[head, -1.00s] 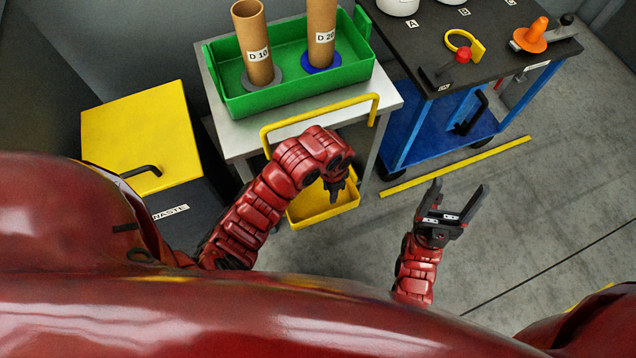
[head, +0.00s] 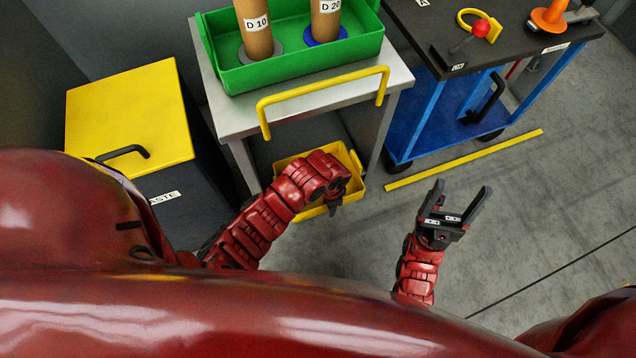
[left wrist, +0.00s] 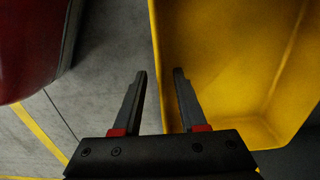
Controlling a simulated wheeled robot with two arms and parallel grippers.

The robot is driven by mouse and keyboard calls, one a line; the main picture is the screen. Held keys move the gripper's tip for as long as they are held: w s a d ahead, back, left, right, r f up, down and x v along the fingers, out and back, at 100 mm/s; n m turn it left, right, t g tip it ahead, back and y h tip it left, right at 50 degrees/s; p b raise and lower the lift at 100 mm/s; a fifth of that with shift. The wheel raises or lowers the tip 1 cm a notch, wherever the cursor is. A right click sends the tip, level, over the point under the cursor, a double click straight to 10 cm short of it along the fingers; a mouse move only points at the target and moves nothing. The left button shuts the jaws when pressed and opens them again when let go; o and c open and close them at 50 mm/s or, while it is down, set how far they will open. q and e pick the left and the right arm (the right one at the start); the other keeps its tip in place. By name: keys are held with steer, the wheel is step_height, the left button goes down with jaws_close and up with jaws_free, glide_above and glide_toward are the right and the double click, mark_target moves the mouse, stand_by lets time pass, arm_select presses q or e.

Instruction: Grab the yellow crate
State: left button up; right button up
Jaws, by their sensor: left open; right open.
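The yellow crate (head: 348,193) sits low beneath the front of the steel table in the head view. My left forearm and hand cover much of it there. In the left wrist view the crate's wall and inside (left wrist: 225,75) fill the right half. My left gripper (left wrist: 159,72) is open there, one finger over the grey floor and the other over the crate's edge. I cannot tell whether they touch. In the head view the left gripper (head: 333,208) points down at the crate. My right gripper (head: 462,192) is open and empty over the floor.
A steel table (head: 340,107) with a yellow handle (head: 325,88) holds a green tray (head: 285,75) with two cardboard tubes. A waste bin with a yellow lid (head: 130,110) stands left. A blue cart (head: 415,130) stands right. The floor at right is clear.

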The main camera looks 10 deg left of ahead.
arm_select(q)
steer(key=shift+f, duration=0.5)
steer(key=shift+r, duration=0.1)
jaws_close()
stand_by(0.9)
